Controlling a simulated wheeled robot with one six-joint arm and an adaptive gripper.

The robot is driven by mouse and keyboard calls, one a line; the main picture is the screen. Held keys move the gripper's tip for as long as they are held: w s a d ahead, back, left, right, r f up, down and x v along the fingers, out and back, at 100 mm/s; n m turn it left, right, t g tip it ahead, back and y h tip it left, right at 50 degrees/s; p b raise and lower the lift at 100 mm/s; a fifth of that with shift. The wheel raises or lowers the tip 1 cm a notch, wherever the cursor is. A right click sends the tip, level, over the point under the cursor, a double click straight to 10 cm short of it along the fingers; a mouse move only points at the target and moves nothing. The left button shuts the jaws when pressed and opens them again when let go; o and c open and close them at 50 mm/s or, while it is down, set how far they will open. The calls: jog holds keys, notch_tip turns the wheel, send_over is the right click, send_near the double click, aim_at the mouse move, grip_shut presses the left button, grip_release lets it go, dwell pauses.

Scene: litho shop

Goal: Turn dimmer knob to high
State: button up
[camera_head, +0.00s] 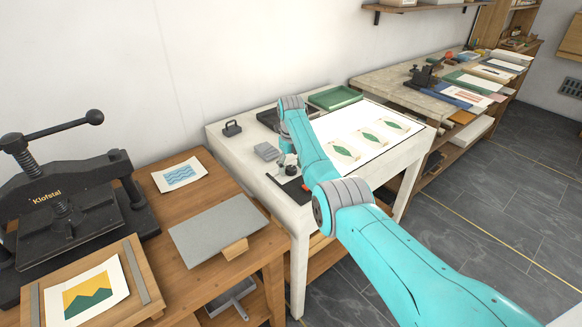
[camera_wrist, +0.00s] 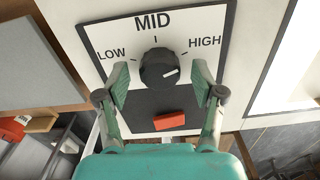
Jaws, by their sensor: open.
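The dark round dimmer knob (camera_wrist: 158,68) sits on a panel (camera_wrist: 222,26) marked LOW, MID and HIGH in the wrist view. Its white pointer mark faces right, on the HIGH side. My gripper (camera_wrist: 160,72) is open, with one green-padded finger on each side of the knob. Small gaps show between the pads and the knob, so I see no grip on it. A red rectangular switch (camera_wrist: 174,121) lies below the knob on the black part of the panel. In the head view my gripper (camera_head: 287,165) is small, at the white table's near edge, and the knob's setting cannot be read.
A wooden bench (camera_head: 205,213) with a black press (camera_head: 70,215) and a grey slab (camera_head: 218,227) stands at left.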

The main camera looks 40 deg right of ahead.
aim_at(291, 168)
notch_tip(291, 168, up, 12)
dwell(0.5)
jog(key=shift+s+f, duration=0.1)
jog(key=shift+f, duration=0.05)
dwell(0.3)
